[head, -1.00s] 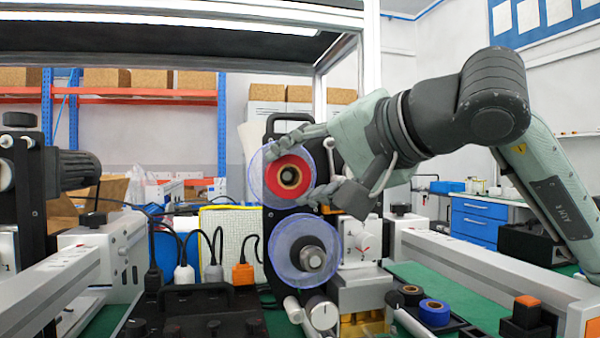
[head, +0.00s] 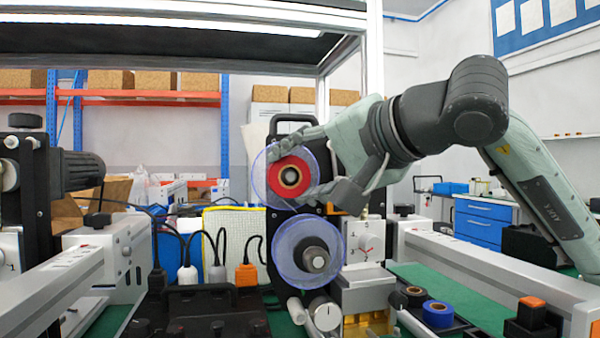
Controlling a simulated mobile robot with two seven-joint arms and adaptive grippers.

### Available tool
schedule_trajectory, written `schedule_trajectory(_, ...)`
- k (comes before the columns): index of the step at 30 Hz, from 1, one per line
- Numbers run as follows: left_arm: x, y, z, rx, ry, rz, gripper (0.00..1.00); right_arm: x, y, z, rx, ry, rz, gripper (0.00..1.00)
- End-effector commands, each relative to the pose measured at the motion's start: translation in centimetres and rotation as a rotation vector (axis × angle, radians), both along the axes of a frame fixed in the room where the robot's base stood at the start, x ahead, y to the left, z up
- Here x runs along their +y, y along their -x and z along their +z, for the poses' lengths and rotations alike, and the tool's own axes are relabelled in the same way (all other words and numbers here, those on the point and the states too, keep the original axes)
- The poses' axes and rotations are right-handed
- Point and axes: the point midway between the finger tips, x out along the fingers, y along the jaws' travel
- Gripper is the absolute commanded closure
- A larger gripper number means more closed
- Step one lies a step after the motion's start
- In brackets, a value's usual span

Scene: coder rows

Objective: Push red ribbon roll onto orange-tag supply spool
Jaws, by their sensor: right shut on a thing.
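The red ribbon roll (head: 275,188) faces me in front of the upper clear disc (head: 258,172) of the black upright machine plate. My right gripper (head: 288,175) comes in from the right and is shut on the roll, one finger over its top and one below. A dark hub shows in the roll's centre. I cannot tell how far the roll sits on the spool behind it. A small orange patch (head: 330,209), perhaps a tag, shows just below the lower finger. A lower clear disc (head: 290,248) with a bare grey hub (head: 315,260) is below. My left gripper is not in view.
A blue roll (head: 437,314) and a dark roll (head: 413,296) lie in a black tray at the lower right. White rails (head: 490,262) flank the green bench. A black control box (head: 215,310) stands in front, with cable plugs behind it.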

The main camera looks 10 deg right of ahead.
Motion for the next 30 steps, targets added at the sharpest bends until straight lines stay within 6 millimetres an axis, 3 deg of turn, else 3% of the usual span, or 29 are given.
schedule_trajectory(6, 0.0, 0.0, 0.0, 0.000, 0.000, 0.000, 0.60, 0.0, -0.1, 0.1, -0.001, -0.001, -0.001, 0.75)
schedule_trajectory(7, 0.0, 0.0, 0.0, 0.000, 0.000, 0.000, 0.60, 0.0, -0.2, 0.1, -0.001, -0.002, -0.002, 0.49)
schedule_trajectory(13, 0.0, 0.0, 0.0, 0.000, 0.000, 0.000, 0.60, 0.0, -0.1, 0.1, -0.001, -0.001, -0.001, 0.26)
schedule_trajectory(23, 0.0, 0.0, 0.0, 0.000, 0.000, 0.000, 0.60, -0.1, 0.1, 0.1, 0.000, -0.001, -0.001, 0.26)
schedule_trajectory(30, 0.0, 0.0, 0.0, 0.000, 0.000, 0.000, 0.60, -1.6, 3.2, 1.2, -0.005, -0.001, -0.004, 0.26)
